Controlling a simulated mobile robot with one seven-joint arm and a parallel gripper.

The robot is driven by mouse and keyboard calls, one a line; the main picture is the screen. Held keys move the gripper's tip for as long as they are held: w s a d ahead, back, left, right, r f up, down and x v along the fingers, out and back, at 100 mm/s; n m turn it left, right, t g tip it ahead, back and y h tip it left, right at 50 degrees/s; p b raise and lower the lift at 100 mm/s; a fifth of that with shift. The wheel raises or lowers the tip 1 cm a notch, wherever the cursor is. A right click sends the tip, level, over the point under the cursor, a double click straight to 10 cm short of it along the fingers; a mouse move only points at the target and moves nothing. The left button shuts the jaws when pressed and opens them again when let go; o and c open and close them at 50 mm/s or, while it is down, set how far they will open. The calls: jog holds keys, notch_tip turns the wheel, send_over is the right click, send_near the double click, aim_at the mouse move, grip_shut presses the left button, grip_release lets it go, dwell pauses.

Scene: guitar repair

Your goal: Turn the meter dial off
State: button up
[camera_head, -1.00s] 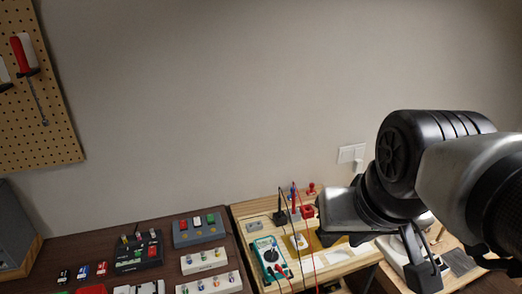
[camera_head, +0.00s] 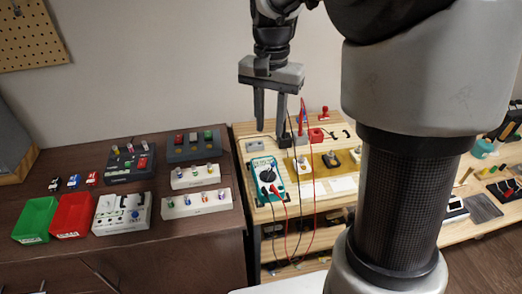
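The meter (camera_head: 265,179) is a teal multimeter with a white face, lying on the light wooden bench. Its dark round dial (camera_head: 268,175) is at the middle of the face; which setting it points to is too small to tell. A red and a black lead run from its lower end. My gripper (camera_head: 270,128) hangs pointing down above and behind the meter, apart from it. Its two fingers are spread with nothing visible between them.
A dark wooden table (camera_head: 200,238) to the left holds several pedals, a green bin (camera_head: 35,219) and a red bin (camera_head: 73,214). Red wire (camera_head: 314,190) loops beside the meter and hangs off the bench's front edge. My arm covers part of the bench at right.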

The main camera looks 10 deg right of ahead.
aim_at(269, 171)
notch_tip(269, 171, down, 15)
jog(key=shift+r+b, duration=0.1)
jog(key=shift+b, duration=1)
grip_shut()
